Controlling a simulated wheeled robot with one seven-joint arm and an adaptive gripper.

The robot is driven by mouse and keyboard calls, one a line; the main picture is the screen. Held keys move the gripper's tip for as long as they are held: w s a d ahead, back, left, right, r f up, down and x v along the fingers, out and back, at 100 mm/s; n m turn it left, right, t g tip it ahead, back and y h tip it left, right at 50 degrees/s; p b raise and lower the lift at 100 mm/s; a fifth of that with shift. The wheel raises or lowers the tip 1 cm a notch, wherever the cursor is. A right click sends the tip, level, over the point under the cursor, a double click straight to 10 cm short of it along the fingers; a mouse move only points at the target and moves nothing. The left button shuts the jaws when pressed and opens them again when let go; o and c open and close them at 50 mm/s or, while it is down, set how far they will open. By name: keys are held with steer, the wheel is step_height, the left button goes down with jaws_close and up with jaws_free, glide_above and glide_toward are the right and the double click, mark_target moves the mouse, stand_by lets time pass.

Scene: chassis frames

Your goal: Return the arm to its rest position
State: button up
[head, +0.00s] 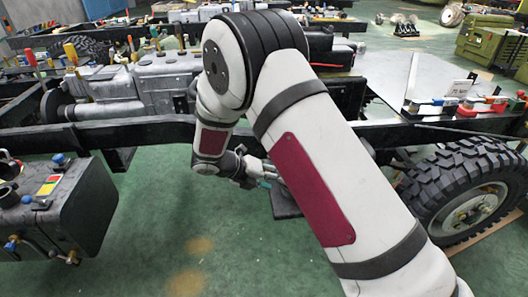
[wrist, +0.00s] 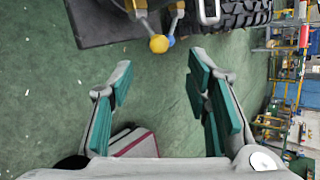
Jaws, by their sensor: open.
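My white and grey arm with dark red panels (head: 310,185) reaches up across the middle of the head view and bends back down at its elbow. My gripper (head: 262,172) is low beside the forearm in the head view, partly hidden behind my own arm. In the wrist view my gripper (wrist: 160,72) is open, its two teal-padded fingers wide apart. Nothing is between the fingers but green floor beyond.
A long black chassis rail (head: 140,130) runs behind my arm. A large tyre (head: 470,190) stands at right and a dark tank with fittings (head: 60,210) at left. Green floor (head: 200,240) is clear between. A yellow knob (wrist: 159,44) shows beyond the fingers.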

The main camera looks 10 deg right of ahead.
steer(key=s+d+r+m+g+y, duration=0.2)
steer(key=s+d+r+m, duration=0.4)
steer(key=s+r+m, duration=0.5)
steer(key=s+d+r+m+g+y, duration=0.15)
steer(key=s+d+r+m, duration=0.35)
steer(key=s+r+m, duration=0.65)
steer(key=s+a+r+m+t+y, duration=0.25)
steer(key=s+m+y, duration=0.35)
steer(key=s+m, duration=0.9)
step_height(320, 180, up, 15)
steer(key=s+n+t+p, duration=0.1)
steer(key=n+t+p, duration=0.1)
steer(key=p, duration=1)
steer(key=shift+s+d+p, duration=0.2)
steer(key=shift+s+p, duration=0.1)
steer(key=shift+p, duration=0.1)
steer(key=shift+f, duration=0.1)
